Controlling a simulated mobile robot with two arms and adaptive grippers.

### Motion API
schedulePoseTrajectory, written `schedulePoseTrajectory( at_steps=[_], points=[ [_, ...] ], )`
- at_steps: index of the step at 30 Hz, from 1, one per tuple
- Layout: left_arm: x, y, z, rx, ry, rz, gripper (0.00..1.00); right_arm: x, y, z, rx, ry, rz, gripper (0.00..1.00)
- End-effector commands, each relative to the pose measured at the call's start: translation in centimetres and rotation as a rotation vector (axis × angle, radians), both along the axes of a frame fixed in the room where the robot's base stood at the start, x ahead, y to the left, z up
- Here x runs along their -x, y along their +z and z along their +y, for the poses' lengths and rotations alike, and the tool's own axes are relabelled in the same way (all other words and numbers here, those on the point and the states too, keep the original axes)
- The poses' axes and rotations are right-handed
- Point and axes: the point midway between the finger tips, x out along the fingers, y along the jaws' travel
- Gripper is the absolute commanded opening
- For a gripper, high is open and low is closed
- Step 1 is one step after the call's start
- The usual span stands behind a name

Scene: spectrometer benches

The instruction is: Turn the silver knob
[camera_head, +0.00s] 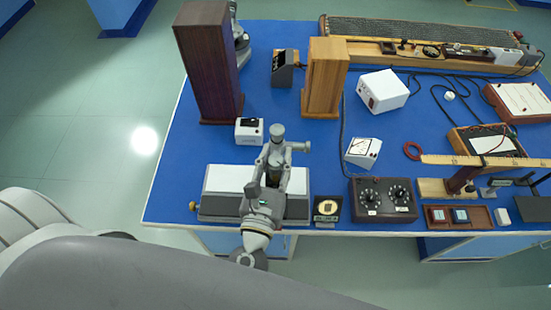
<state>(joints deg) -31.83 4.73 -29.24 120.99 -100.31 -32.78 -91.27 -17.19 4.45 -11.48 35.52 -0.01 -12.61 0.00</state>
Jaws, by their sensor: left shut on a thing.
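My left gripper (270,174) reaches up from the front edge of the blue bench, with a small green light on its grey body. Its fingers are closed at a grey instrument (278,133) that stands on a long base with a white top (228,180). The gripper is shut on the silver knob, which is mostly hidden between the fingers. I cannot make out which way the knob is turned. My right gripper is not in view.
The blue bench (165,190) holds a tall dark wooden box (208,65), a lighter wooden box (325,75), a white box (382,90) and a black two-dial box (383,200). A small dark block (327,208) stands close right of the gripper. Cables lie behind.

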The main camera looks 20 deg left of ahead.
Motion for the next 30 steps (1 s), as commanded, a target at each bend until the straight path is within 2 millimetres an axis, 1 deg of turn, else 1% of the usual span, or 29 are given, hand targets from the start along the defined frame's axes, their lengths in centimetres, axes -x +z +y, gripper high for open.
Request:
schedulePoseTrajectory(
  at_steps=[6,12,29,30],
  points=[
    [-0.03,-0.25,-0.07,0.002,0.132,0.003,0.07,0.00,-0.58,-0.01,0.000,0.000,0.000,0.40],
    [0.00,-0.18,-0.05,0.001,0.201,0.003,0.07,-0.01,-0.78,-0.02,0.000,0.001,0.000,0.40],
    [0.03,-0.09,-0.01,0.001,0.233,0.003,0.07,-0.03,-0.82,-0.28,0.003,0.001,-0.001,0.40],
    [0.03,-0.09,0.00,0.002,0.233,0.003,0.32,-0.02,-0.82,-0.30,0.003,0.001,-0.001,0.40]
  ],
)
